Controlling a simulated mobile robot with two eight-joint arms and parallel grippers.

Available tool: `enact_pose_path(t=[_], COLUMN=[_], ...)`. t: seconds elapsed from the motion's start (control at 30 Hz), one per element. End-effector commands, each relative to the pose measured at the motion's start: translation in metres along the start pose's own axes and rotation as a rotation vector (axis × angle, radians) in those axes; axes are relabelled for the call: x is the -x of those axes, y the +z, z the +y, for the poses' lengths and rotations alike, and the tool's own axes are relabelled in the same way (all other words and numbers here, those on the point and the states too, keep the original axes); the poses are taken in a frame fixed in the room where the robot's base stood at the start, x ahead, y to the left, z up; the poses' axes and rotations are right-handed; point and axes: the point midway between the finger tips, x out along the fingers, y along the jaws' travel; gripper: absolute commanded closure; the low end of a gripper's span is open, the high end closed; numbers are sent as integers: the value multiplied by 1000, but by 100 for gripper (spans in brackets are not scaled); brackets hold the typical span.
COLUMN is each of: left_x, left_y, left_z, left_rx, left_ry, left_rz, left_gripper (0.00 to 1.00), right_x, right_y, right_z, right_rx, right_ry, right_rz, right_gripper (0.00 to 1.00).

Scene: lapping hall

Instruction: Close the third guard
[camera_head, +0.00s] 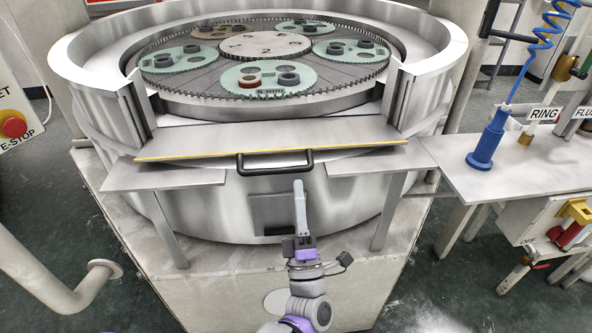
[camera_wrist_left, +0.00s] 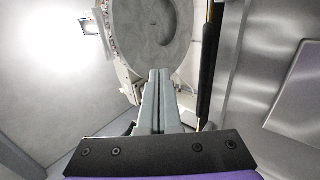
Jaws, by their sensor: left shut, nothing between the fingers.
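The guard (camera_head: 205,142) is a steel flap with a yellow edge, lowered outward in the front gap of the round machine's rim. Its black handle (camera_head: 275,163) sticks out from the front edge. My left gripper (camera_head: 298,186) is shut and empty, pointing up just below the handle's right part. I cannot tell from the head view whether it touches the handle. In the left wrist view the shut fingers (camera_wrist_left: 160,75) show, and a black bar that looks like the handle (camera_wrist_left: 209,75) runs beside them on the right. My right gripper is not in view.
Inside the rim lies a toothed plate with several green carriers (camera_head: 268,80) around a numbered centre disc (camera_head: 265,46). A side table (camera_head: 520,172) at right holds a blue tool (camera_head: 487,143). A red emergency stop (camera_head: 13,124) is at far left. A pipe (camera_head: 90,285) stands at lower left.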

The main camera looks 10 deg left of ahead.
Motion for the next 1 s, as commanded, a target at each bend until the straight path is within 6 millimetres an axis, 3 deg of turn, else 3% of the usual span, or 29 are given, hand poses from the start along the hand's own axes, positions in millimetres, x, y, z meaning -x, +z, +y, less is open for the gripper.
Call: enact_pose_path(t=[0.5, 0.7, 1.0], left_x=[-105, -124, -128], left_y=[-1, 0, 0], left_z=[0, 0, 0], left_rx=[1, 1, 2], left_ry=[-2, -3, -4], left_rz=[1, 0, 0], left_gripper=[100, 100, 100], right_x=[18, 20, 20], right_y=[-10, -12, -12], right_z=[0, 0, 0], right_rx=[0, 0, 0], right_ry=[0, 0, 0], right_rz=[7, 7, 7], right_gripper=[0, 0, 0])
